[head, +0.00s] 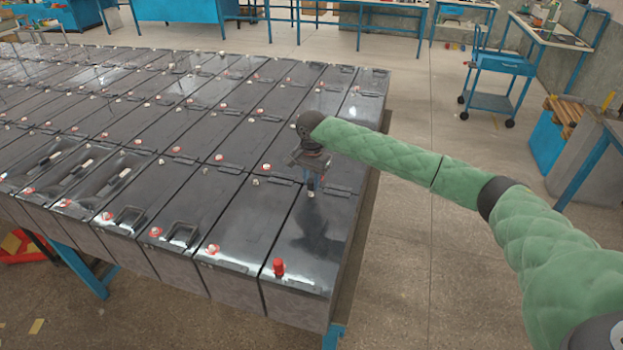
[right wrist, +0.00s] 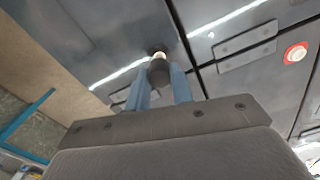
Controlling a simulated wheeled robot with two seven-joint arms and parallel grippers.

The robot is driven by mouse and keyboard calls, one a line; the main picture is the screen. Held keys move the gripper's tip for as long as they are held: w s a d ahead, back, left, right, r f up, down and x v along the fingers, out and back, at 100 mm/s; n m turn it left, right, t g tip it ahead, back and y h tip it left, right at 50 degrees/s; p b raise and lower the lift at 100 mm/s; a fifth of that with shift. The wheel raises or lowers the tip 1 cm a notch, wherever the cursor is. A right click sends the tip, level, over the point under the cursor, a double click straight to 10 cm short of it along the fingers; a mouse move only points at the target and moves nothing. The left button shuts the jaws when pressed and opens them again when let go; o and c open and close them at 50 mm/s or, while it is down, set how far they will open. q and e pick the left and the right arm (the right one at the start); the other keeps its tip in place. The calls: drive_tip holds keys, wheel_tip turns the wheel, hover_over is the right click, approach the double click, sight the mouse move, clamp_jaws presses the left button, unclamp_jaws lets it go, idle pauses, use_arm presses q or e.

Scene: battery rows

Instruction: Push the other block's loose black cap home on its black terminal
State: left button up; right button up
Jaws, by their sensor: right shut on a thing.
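My right gripper (head: 312,188) reaches down over the rightmost block (head: 318,235) of the front row. In the right wrist view its blue fingers (right wrist: 165,88) are shut on a small dark cap (right wrist: 159,73). A pale metal terminal post (right wrist: 159,56) with a dark base shows just past the cap's end, roughly in line with it. I cannot tell whether cap and post touch. In the head view the gripper hides the cap and this terminal. A red cap (head: 278,268) stands upright at the near left corner of the same block. My left gripper is not in view.
Rows of black battery blocks (head: 235,215) fill the table, with red-ringed and pale terminals and some raised handles. The table's right edge (head: 362,215) is close beside the gripper. Open floor lies beyond. A blue cart (head: 503,64) stands farther off.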

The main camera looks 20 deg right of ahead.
drive_tip(key=shift+f+p, duration=0.35)
drive_tip(key=shift+f, duration=0.25)
idle(0.9)
drive_tip(key=shift+f+p, duration=0.35)
drive_tip(key=shift+p, duration=0.1)
drive_tip(key=shift+f, duration=0.5)
idle(1.4)
drive_tip(key=o, duration=1.5)
drive_tip(key=shift+r, duration=0.1)
drive_tip(key=shift+r+p, duration=1.1)
drive_tip(key=shift+p, duration=0.25)
drive_tip(key=shift+r+p, duration=0.8)
drive_tip(key=shift+r, duration=1.5)
